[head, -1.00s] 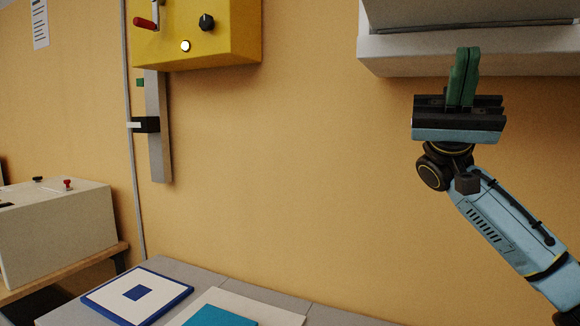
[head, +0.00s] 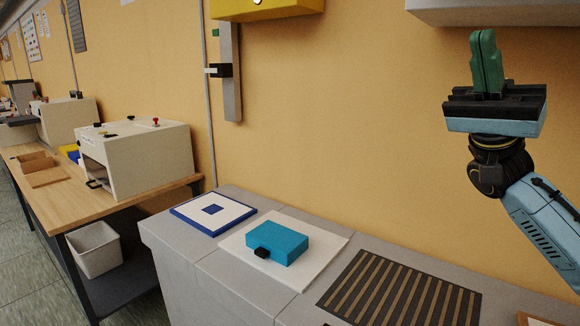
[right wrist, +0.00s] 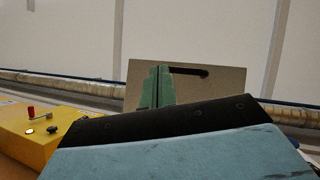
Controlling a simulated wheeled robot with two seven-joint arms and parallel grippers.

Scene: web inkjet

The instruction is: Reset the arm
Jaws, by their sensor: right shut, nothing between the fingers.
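My right gripper (head: 487,62) is raised at the upper right of the head view, in front of the tan wall. Its green fingers point up and are pressed together, with nothing between them. My blue right arm comes in from the right edge below it. In the right wrist view the green fingers (right wrist: 157,88) also show closed, with a grey-brown panel (right wrist: 215,85) behind them. My left gripper is not in the head view.
A grey counter (head: 180,260) below holds a blue-framed white board (head: 235,212), a blue block with a black knob (head: 285,245) on a white plate, and a striped mat (head: 400,295). A yellow box (head: 265,8) and a white unit (head: 480,10) hang on the wall. A wooden bench (head: 70,208) stands left.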

